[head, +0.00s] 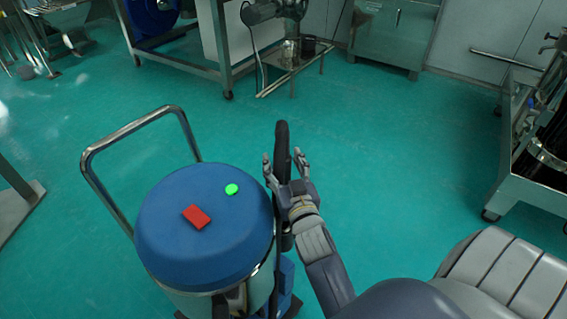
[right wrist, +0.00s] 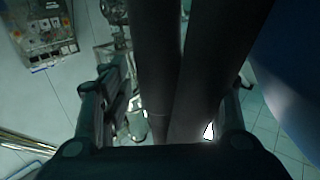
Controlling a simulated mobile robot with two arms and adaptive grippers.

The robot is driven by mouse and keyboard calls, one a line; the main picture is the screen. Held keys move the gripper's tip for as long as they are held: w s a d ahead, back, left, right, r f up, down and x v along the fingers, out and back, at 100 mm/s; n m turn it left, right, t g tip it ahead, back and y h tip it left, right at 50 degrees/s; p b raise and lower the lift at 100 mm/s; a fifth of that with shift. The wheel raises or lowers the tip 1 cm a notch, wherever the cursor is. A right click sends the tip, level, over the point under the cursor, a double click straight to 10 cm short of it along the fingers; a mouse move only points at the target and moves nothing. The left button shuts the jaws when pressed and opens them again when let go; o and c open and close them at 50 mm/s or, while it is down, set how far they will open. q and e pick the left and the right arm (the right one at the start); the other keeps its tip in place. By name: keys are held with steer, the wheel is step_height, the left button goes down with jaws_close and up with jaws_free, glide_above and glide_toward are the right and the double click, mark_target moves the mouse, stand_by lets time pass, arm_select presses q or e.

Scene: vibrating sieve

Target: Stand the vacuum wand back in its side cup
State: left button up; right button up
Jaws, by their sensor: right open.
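The vacuum wand (head: 282,136) is a black tube standing about upright at the right side of the blue-lidded vacuum (head: 165,237). Its lower end and the side cup are hidden behind my gripper and the vacuum body. My right gripper (head: 284,160) is open, with one finger on each side of the wand. In the right wrist view two dark tube lengths (right wrist: 157,65) run between the spread fingers of the gripper (right wrist: 168,105). I cannot tell whether either finger touches the wand. My left gripper is not in view.
The vacuum has a chrome push handle (head: 127,129), a red block (head: 197,216) and a green button (head: 232,189) on its lid. A steel frame cart (head: 545,190) stands at the right. A low table (head: 296,62) stands at the back. The green floor between is clear.

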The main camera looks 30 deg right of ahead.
steer(key=v, duration=0.8)
steer(key=shift+a+f, duration=0.1)
steer(key=x, duration=0.8)
steer(key=shift+r, duration=0.25)
